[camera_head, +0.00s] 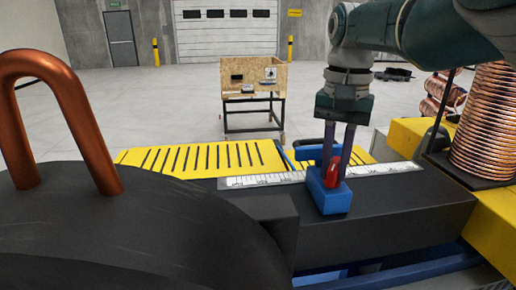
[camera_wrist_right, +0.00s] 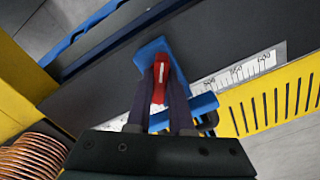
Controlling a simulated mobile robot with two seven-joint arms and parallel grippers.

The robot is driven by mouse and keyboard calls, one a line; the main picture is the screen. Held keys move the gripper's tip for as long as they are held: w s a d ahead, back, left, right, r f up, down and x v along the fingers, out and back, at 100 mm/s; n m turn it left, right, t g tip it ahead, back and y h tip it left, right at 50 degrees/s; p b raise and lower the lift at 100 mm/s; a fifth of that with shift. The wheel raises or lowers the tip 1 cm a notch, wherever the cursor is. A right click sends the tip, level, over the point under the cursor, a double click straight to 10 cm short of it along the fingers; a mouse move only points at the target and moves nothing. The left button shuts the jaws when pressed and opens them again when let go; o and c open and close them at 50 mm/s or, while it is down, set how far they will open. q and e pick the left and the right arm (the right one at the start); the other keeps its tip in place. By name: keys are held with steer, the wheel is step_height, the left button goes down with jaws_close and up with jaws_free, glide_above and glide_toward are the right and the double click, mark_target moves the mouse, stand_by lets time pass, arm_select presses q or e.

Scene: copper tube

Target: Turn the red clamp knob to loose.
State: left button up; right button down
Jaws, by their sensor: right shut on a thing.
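The red clamp knob (camera_head: 332,172) sits on a blue clamp block (camera_head: 328,197) on the dark machine bed, beside a white measuring scale. My right gripper (camera_head: 336,172) reaches down from above, with its two fingers around the knob. In the right wrist view the knob (camera_wrist_right: 160,78) shows between the fingertips (camera_wrist_right: 160,92), with a white mark along its top. The right gripper is shut on it. The fingers hide part of the knob's sides. My left gripper is not in view.
A copper coil (camera_head: 487,125) stands at the right. A wooden crate on a stand (camera_head: 253,77) is farther back.

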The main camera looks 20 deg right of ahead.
steer(key=n, duration=0.4)
steer(key=shift+r, duration=0.1)
steer(key=shift+n+p, duration=0.35)
steer(key=shift+n, duration=0.95)
steer(key=c, duration=0.8)
jaws_free()
